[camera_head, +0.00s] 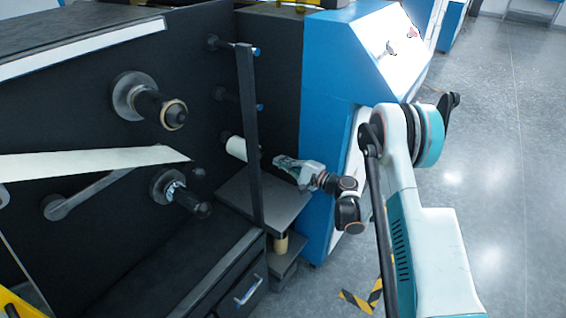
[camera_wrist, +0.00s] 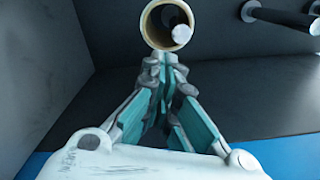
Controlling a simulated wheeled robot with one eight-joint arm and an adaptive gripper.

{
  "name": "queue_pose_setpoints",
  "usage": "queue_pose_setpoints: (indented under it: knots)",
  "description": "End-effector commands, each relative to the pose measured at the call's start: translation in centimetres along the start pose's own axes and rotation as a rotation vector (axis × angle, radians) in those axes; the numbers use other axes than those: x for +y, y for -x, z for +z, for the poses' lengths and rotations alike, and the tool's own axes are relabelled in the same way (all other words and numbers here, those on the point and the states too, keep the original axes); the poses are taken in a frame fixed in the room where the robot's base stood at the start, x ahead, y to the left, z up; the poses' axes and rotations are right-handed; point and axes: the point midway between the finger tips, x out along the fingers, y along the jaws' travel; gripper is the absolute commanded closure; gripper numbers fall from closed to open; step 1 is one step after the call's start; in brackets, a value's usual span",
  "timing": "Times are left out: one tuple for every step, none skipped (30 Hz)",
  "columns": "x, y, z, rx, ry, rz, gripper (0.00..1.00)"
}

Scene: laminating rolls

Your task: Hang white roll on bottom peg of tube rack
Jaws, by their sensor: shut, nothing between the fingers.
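The white roll (camera_head: 237,147) hangs level against the dark panel, at the lowest peg position of the tube rack (camera_head: 247,120). In the wrist view I look into the open end of the roll (camera_wrist: 150,22). A pale round peg tip (camera_wrist: 182,34) shows inside the bore, so the roll is around the bottom peg. My gripper (camera_head: 278,161) is just right of the roll's end. In the wrist view my gripper (camera_wrist: 168,84) is shut and empty, its fingertips just below the rim. I cannot tell whether they touch it.
The top peg (camera_head: 234,46) and middle peg (camera_head: 240,101) of the rack are bare. A dark shelf (camera_head: 265,200) lies below the roll. A blue and white cabinet (camera_head: 330,120) stands close on the right. Open floor (camera_head: 500,180) lies beyond my arm.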

Motion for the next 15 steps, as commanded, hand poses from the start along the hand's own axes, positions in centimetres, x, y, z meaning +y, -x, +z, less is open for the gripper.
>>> queue_pose_setpoints:
  knots:
    - [0.0, -0.4, 0.1, -0.002, 0.000, 0.001, 1.00]
    - [0.0, -0.6, 0.1, -0.002, 0.000, 0.001, 1.00]
    - [0.0, -1.0, 0.1, -0.002, 0.001, 0.001, 1.00]
    - [0.0, -1.2, 0.1, -0.002, 0.001, 0.002, 1.00]
    - [0.0, -1.5, 0.1, -0.002, 0.001, 0.002, 1.00]
    - [0.0, -1.9, 0.1, -0.001, 0.001, 0.001, 1.00]
    - [0.0, -2.1, 0.1, -0.001, 0.001, 0.001, 1.00]
    - [0.0, -2.4, 0.1, -0.001, 0.001, 0.001, 1.00]
    - [0.0, -2.8, 0.1, -0.001, 0.001, 0.002, 1.00]
    - [0.0, -3.1, 0.1, -0.002, 0.001, 0.002, 1.00]
    - [0.0, -3.4, 0.1, -0.002, 0.001, 0.002, 1.00]
    - [0.0, -3.7, 0.1, -0.002, 0.001, 0.002, 1.00]
    - [0.0, -4.0, 0.0, -0.002, 0.001, 0.002, 1.00]
    - [0.0, -4.2, 0.0, -0.001, 0.001, 0.002, 1.00]
    - [0.0, -4.6, 0.0, -0.001, 0.001, 0.002, 1.00]
